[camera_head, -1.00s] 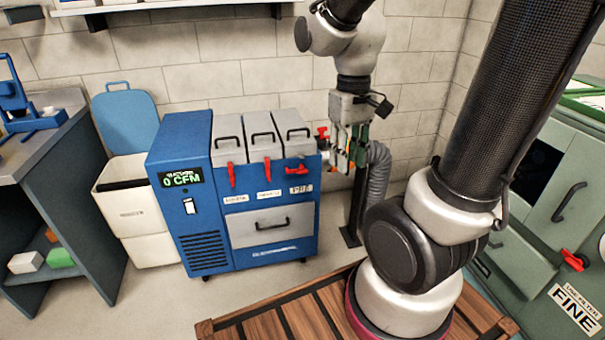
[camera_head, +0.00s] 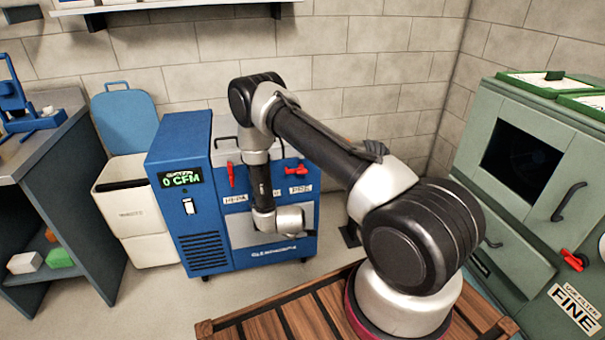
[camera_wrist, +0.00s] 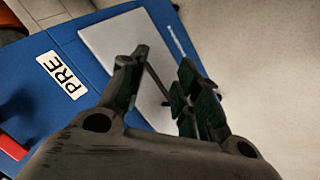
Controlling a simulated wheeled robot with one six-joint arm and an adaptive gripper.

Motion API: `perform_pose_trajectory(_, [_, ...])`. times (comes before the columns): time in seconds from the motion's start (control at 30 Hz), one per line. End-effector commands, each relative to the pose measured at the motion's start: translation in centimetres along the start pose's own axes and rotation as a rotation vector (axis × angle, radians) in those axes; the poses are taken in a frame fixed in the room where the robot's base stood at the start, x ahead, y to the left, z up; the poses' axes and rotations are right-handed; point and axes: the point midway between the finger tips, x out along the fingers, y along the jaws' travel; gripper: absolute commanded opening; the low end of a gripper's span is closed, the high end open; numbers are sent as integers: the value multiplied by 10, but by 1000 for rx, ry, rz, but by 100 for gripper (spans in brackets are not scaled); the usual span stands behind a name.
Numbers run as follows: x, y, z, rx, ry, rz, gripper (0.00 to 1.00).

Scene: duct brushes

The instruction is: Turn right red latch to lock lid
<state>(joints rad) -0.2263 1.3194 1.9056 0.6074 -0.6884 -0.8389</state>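The right red latch (camera_head: 297,170) is on the front of the blue machine (camera_head: 180,150), above the PRE label. Its handle lies roughly sideways. Another red latch (camera_head: 231,175) to its left hangs down. In the wrist view, a red part (camera_wrist: 12,146) shows at the lower left edge, near the PRE label (camera_wrist: 62,76). My gripper (camera_wrist: 160,72) is open and empty, with its fingers apart in front of the grey drawer panel (camera_wrist: 105,42).
A white bin (camera_head: 135,205) with a raised blue lid stands left of the machine. A green cabinet (camera_head: 540,170) with its own red latch (camera_head: 572,260) stands at the right. A wooden pallet (camera_head: 290,325) lies in front. The floor between pallet and machine is clear.

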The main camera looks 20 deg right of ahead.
Motion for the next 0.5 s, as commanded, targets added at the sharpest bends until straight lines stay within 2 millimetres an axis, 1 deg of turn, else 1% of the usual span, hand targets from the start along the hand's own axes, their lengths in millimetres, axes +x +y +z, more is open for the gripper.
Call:
perform_pose_trajectory(0.03, [13,10,1,-58,45,102,32])
perform_pose_trajectory(0.07, [16,21,-2,-94,74,172,32])
perform_pose_trajectory(0.13, [14,50,-18,-175,135,344,32])
perform_pose_trajectory(0.17, [9,64,-28,-206,161,419,32])
perform_pose_trajectory(0.2, [-1,83,-44,-243,189,519,32])
perform_pose_trajectory(0.27, [-18,106,-60,-303,210,657,32])
perform_pose_trajectory(0.3, [-30,118,-67,-343,215,738,32])
perform_pose_trajectory(0.4, [-54,137,-76,-438,204,887,32])
perform_pose_trajectory(0.5, [-66,145,-82,-510,189,957,32])
